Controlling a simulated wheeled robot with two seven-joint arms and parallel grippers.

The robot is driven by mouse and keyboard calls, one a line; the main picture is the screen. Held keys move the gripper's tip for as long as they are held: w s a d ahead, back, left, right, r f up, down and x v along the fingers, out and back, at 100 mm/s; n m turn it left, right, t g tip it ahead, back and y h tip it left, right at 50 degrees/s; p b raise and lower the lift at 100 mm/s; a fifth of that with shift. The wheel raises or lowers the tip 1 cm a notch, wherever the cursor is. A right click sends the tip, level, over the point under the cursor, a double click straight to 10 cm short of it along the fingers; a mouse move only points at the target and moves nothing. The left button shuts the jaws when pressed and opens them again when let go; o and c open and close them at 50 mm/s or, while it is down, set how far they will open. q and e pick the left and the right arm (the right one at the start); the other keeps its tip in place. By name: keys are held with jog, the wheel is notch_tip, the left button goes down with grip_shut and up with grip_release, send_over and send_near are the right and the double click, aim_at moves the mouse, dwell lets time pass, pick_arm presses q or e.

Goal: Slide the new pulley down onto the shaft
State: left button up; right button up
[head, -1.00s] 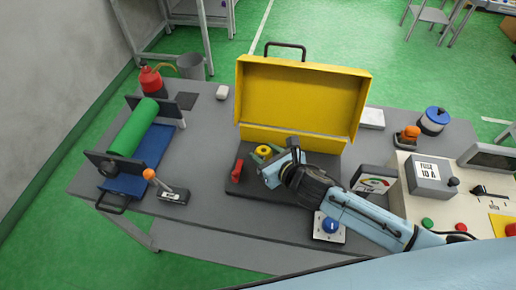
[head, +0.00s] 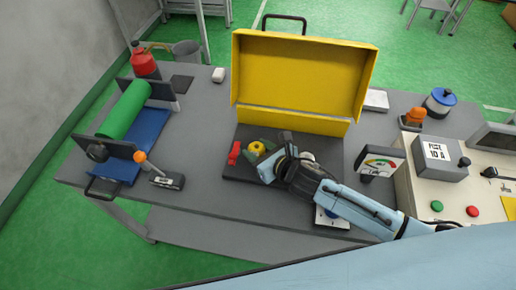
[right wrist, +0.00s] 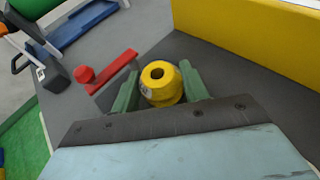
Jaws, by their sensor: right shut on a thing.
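The yellow pulley (head: 256,148) is held between the green fingers of my right gripper (head: 261,149), over the dark base plate (head: 238,172) in front of the yellow open cover. In the right wrist view the pulley (right wrist: 161,84) is roughly upright, with a finger on each side and a dark centre hole facing up. No shaft shows; it is hidden under the pulley or by my gripper. I cannot tell whether the pulley is around the shaft or above it. My left gripper is not in view.
A red lever-like part (head: 234,153) lies close left of the pulley. The yellow cover (head: 300,80) stands behind it. A gauge (head: 378,162) and a control box (head: 438,158) are to the right.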

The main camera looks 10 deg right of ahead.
jog(key=shift+a+r, duration=0.1)
jog(key=shift+r, duration=0.1)
dwell(0.5)
jog(key=shift+s+f+p, duration=0.1)
jog(key=shift+p, duration=0.45)
dwell(0.4)
jog(key=shift+f+b, duration=0.5)
jog(key=shift+f, duration=0.15)
jog(key=o, duration=0.7)
jog(key=shift+d, duration=0.2)
jog(key=shift+p+v, duration=0.7)
jog(key=shift+v, duration=0.3)
jog(key=shift+p+v, duration=0.9)
jog(key=shift+v, duration=0.75)
jog(key=shift+p+v, duration=1.1)
jog(key=shift+v, duration=1.75)
jog(key=shift+r, duration=0.1)
